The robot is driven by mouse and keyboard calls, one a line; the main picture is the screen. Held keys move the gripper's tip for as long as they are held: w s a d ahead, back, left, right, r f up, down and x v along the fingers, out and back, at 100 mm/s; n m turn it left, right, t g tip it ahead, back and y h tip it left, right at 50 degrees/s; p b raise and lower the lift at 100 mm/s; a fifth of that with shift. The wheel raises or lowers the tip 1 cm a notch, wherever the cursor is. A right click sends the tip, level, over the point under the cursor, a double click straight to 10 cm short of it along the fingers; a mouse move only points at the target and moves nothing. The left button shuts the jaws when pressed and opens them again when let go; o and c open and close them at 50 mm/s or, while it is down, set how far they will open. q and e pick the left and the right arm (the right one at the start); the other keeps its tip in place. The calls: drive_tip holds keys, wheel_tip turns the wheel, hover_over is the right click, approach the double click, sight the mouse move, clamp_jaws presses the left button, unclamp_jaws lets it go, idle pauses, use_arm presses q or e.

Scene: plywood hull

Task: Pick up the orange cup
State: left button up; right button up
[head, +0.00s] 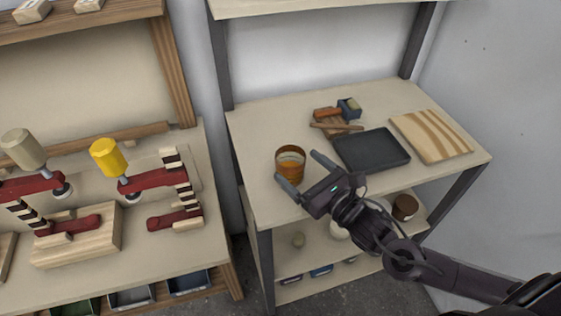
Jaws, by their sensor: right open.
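My right gripper (305,173) reaches in from the lower right. Its two fingers are spread apart, one at the left below the cup and one to the right of it in the picture. The jaws are open and look empty. The cup appears just beyond the gap between the fingertips; I cannot tell whether a finger touches it. My left gripper is not in view.
A black tray (371,150) and a striped wooden board (431,136) lie right of the cup. A workbench (150,270) with red clamps stands at left. A lower shelf (300,262) holds jars.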

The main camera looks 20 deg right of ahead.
sight(282, 150)
drive_tip(key=shift+w+a+r, duration=0.3)
drive_tip(key=shift+w, duration=0.35)
drive_tip(key=p+x, duration=0.1)
drive_tip(key=x, duration=0.3)
drive_tip(key=shift+p, duration=0.4)
drive_tip(key=shift+w+a+f, duration=0.1)
drive_tip(key=shift+w+f, duration=0.05)
drive_tip(key=shift+w, duration=0.15)
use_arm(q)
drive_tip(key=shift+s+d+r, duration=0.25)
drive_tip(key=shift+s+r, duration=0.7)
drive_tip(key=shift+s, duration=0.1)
use_arm(e)
drive_tip(key=c, duration=1)
